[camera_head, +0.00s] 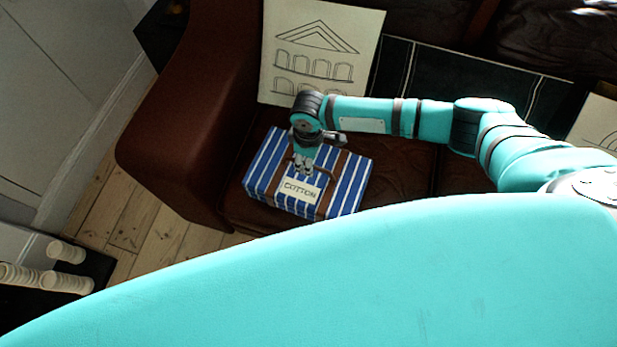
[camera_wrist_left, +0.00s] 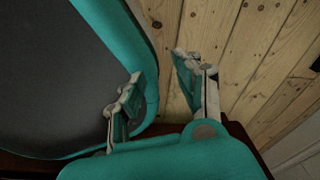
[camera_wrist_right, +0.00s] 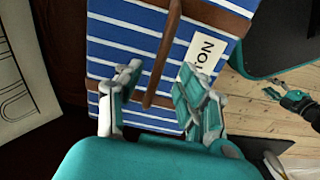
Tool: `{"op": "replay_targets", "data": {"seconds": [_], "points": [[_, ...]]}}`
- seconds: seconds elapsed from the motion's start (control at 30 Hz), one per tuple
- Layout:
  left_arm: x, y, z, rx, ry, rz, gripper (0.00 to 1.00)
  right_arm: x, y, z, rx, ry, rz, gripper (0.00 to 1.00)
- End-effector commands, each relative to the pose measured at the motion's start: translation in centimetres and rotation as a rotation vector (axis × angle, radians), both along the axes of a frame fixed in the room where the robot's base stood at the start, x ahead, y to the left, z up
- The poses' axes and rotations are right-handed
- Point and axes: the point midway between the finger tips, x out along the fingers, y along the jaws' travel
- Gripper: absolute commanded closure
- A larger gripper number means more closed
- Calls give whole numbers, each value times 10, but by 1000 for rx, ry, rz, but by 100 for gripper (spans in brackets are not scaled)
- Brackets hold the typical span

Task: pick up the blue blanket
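The blue blanket (camera_head: 265,163) is a folded, blue-and-white striped bundle with brown straps and a "COTTON" label. It lies on the brown sofa seat. My right gripper (camera_head: 304,168) is above its top, beside the label. In the right wrist view the blanket (camera_wrist_right: 125,50) fills the upper middle. The fingers of my right gripper (camera_wrist_right: 160,88) are apart, with the brown handle strap (camera_wrist_right: 166,60) between them. I cannot tell if they touch it. My left gripper (camera_wrist_left: 158,85) is open and empty, seen over bare floor and part of my base.
The brown leather sofa (camera_head: 195,130) has its thick armrest left of the blanket. A pale cushion with drawn arches (camera_head: 315,50) and a dark cushion (camera_head: 440,80) lean at the back. Pale stacked cylinders (camera_head: 66,280) stand at lower left. Floorboards (camera_head: 125,220) are clear before the armrest.

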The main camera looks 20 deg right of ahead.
Motion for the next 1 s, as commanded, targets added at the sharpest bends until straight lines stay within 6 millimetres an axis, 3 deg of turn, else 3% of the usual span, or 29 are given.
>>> {"op": "replay_targets", "data": {"seconds": [0.2,0.47,0.8,1.0], "points": [[-11,1,-7,2,18,1,66,3,-1,-30,-1,1,0,61],[-19,2,-7,3,30,1,66,3,-1,-33,-1,1,1,61],[-18,2,-7,4,28,2,66,3,-1,-32,-1,1,0,100],[-16,2,-7,3,26,2,66,3,-1,-32,-1,1,0,100]]}}
